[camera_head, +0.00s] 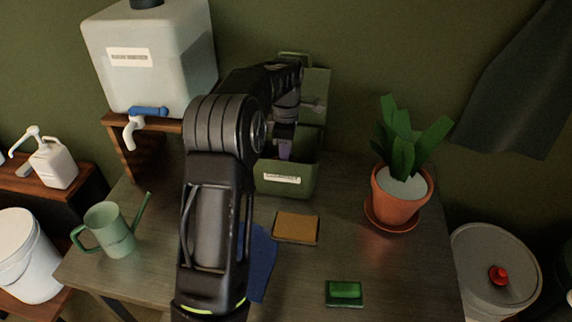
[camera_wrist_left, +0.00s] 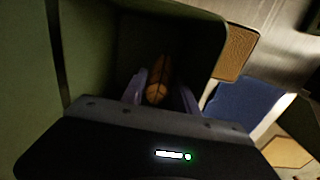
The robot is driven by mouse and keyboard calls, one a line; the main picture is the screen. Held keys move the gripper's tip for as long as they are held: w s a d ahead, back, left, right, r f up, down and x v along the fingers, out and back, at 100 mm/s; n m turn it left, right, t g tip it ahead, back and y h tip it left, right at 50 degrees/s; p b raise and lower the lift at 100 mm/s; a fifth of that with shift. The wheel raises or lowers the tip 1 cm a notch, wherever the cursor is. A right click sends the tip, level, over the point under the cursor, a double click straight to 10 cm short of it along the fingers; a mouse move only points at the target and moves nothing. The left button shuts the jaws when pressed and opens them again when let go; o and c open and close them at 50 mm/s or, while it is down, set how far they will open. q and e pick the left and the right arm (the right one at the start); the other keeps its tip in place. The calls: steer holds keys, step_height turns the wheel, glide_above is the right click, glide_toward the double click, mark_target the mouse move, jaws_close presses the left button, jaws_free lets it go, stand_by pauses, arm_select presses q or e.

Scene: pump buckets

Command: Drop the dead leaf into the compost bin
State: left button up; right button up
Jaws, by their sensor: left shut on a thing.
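The compost bin (camera_head: 286,183) is a green box with a white label on its front, standing at the back of the table with its lid (camera_head: 316,90) raised. My left gripper (camera_head: 285,152) reaches down into the bin's open top. In the left wrist view, the purple fingers of the left gripper (camera_wrist_left: 160,92) are shut on the dead leaf (camera_wrist_left: 157,92), an orange-brown leaf with a dark midrib. The bin's dark inside (camera_wrist_left: 190,40) lies around and behind the leaf. The leaf cannot be made out in the head view. My right gripper is not in view.
A potted plant (camera_head: 402,195) stands on a saucer at the right. A watering can (camera_head: 108,231) and a water tank (camera_head: 150,60) are at the left. A brown sponge (camera_head: 296,228), blue cloth (camera_head: 262,262) and green pad (camera_head: 344,293) lie in front.

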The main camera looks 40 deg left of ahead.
arm_select(q)
step_height(320, 180, down, 4)
steer(key=shift+r+p, duration=0.15)
steer(key=shift+p, duration=0.35)
steer(key=shift+f+b, duration=0.4)
steer(key=shift+f, duration=0.15)
steer(key=shift+f, duration=0.1)
steer(key=o, duration=0.5)
